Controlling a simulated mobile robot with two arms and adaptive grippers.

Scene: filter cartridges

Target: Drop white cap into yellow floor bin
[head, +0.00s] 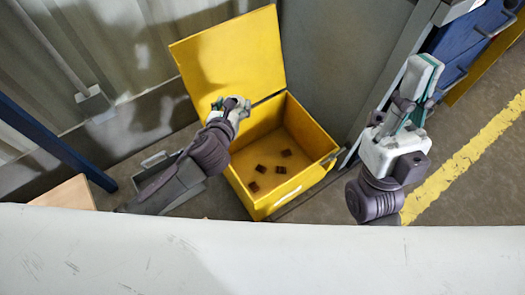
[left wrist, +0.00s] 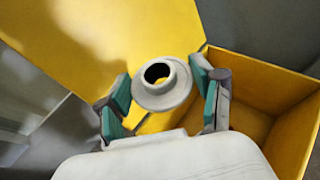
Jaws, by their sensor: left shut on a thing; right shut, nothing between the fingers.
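The white cap (left wrist: 161,84) is a round, flanged piece with a dark hole in its middle. My left gripper (left wrist: 162,95) is shut on it, with a teal pad on each side. In the head view the left gripper (head: 232,103) is over the left back part of the yellow floor bin (head: 252,193), near the raised lid (head: 240,58); the cap is hard to make out there. The bin is open and also shows in the left wrist view (left wrist: 295,125). My right gripper (head: 424,75) is shut and empty, to the right of the bin.
Several small brown pieces (head: 281,170) lie on the bin floor. A white surface (head: 270,255) spans the front. A grey crate (head: 155,165) stands left of the bin. A blue cabinet (head: 470,40) is at the back right, and a yellow line (head: 465,160) runs along the floor.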

